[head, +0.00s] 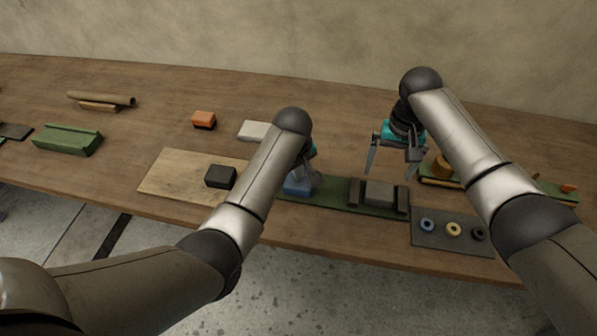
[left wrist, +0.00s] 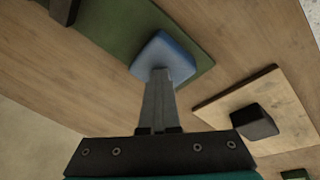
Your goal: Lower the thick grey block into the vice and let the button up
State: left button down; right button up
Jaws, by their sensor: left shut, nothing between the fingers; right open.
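The thick grey block (head: 379,194) sits between the two dark jaws of the vice, whose green base (head: 335,196) lies near the table's front edge. I cannot tell whether gaps remain beside the block. The blue button (head: 297,187) is at the left end of that base; it also shows in the left wrist view (left wrist: 165,55). My left gripper (left wrist: 159,76) is shut and empty, its fingertips at the button's top, seemingly touching it. In the head view my left arm partly hides it. My right gripper (head: 393,170) is open and empty above the grey block, apart from it.
A pale board (head: 170,176) with a black block (head: 220,177) lies left of the vice. A pale slab (head: 256,131) and an orange-and-black block (head: 204,120) lie behind. A dark mat (head: 440,240) with three rings is at the front right.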

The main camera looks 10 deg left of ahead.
pick_arm(q)
jog(key=shift+s+f, duration=0.1)
pick_arm(e)
jog(key=shift+r, duration=0.1)
pick_arm(q)
jog(key=w+p+v, duration=0.2)
jog(key=p+v, duration=0.7)
jog(key=p, duration=0.1)
jog(key=shift+w+r, duration=0.2)
jog(key=shift+r, duration=0.05)
pick_arm(e)
notch_tip(320, 180, up, 10)
dwell(0.6)
